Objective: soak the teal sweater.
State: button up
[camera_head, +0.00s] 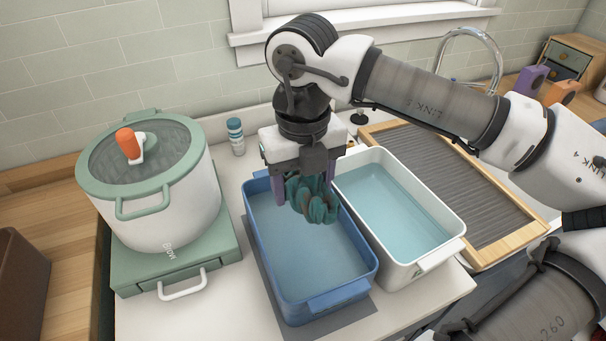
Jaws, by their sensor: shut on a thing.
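The teal sweater (314,200) is a crumpled bundle hanging from my gripper (306,185). My gripper points down and is shut on it, with a purple finger showing on the left side. The sweater is over the back part of a blue basin (322,304) of water. I cannot tell whether its lower edge touches the water. A white basin (455,243), also with water in it, stands just right of the blue one.
A large lidded pot (165,215) stands on a green base at the left. A small blue-and-white bottle (236,137) stands behind the basins. A ribbed wood-framed board (510,235) lies to the right, with a tap (480,38) behind it. My arm reaches across from the right.

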notch_tip(320, 180, down, 7)
jog(key=b, duration=0.5)
jog(key=shift+r+b, duration=0.2)
jog(key=shift+b, duration=0.1)
jog(key=o, duration=1.2)
jog(key=shift+o, duration=0.2)
jog(key=shift+r, duration=0.1)
jog(key=shift+r+p, duration=2.35)
jog(key=shift+r, duration=1.65)
jog(key=shift+f, duration=0.1)
